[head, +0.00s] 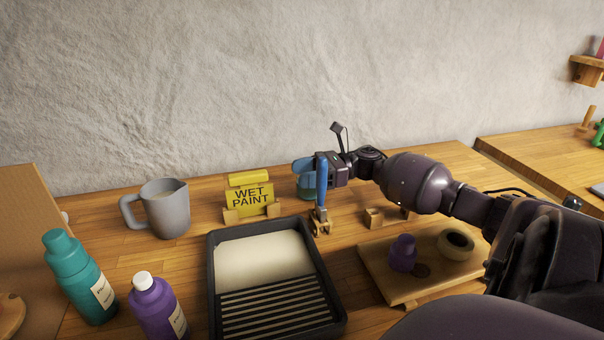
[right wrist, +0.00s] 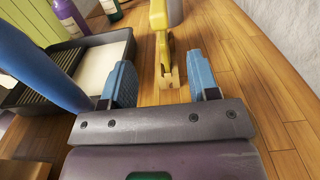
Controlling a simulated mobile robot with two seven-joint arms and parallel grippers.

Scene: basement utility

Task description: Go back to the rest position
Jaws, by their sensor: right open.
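My right gripper (head: 304,168) reaches in from the right above the workbench, behind a blue upright handle (head: 321,180) that stands in a small wooden holder (head: 322,227). The right wrist view shows the gripper (right wrist: 162,82) with its two blue fingers spread apart and nothing between them. The blue handle (right wrist: 40,65) rises close on the left in that view, beside the fingers and apart from them. My left gripper is out of view.
A yellow WET PAINT sign (head: 249,198), a grey pitcher (head: 166,208), a black paint tray (head: 211,265), teal (head: 75,275) and purple (head: 155,308) bottles crowd the left. A wooden board (head: 385,275) with a purple cup (head: 403,253) and tape roll (head: 456,244) lies beneath my right arm.

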